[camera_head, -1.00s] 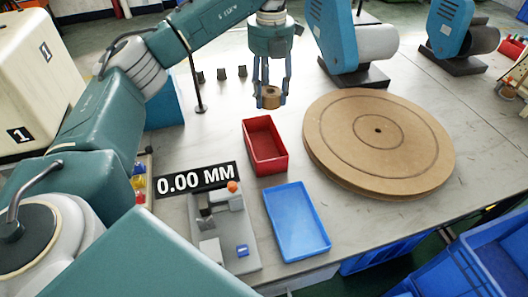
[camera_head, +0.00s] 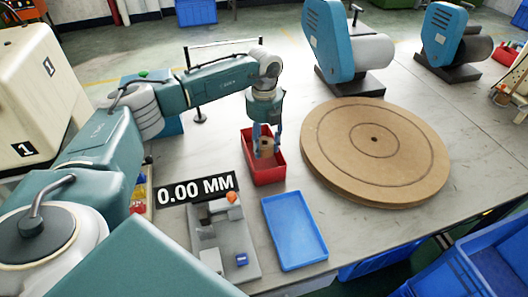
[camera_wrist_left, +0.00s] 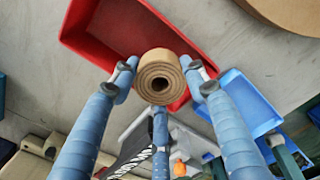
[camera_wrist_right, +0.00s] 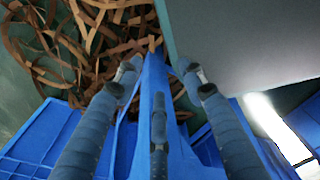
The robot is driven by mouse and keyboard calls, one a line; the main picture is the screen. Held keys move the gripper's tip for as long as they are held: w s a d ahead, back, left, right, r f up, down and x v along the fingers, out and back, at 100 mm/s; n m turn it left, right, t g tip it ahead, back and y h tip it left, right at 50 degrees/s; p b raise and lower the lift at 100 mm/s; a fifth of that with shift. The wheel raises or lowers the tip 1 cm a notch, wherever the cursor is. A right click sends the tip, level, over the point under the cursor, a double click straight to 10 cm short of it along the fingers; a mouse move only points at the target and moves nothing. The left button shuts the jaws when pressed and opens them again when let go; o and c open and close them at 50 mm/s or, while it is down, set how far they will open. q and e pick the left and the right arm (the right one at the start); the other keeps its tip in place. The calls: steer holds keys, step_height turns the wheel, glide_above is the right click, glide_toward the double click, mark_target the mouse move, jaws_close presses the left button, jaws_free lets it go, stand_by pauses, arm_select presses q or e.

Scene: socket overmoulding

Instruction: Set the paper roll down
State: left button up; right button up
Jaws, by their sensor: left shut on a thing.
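The paper roll (camera_head: 267,148) is a small brown ring. My left gripper (camera_head: 266,141) is shut on it, pointing down. In the head view the roll appears over the red tray (camera_head: 268,179), near its middle; whether it touches the tray floor cannot be told. In the left wrist view the roll (camera_wrist_left: 160,62) sits between the blue fingers, end-on with its hole showing, and overlaps the edge of the red tray (camera_wrist_left: 95,30). My right gripper (camera_wrist_right: 160,72) shows only in its wrist view, fingers apart with nothing between them.
A blue tray (camera_head: 294,232) and a grey gauge (camera_head: 228,240) with a "0.00 MM" sign (camera_head: 197,188) stand near the red tray. A large brown disc (camera_head: 375,155) lies to the right. Blue crates (camera_wrist_right: 30,150) and brown strips (camera_wrist_right: 85,35) surround the right gripper.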

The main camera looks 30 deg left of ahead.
arm_select(q)
step_height(320, 180, down, 4)
steer(key=shift+f+p, duration=0.1)
steer(key=shift+p, duration=0.2)
steer(key=shift+f, duration=0.15)
steer(key=shift+f+b, duration=0.4)
steer(key=shift+f, duration=0.1)
steer(key=o, duration=0.9)
steer(key=shift+r, duration=0.1)
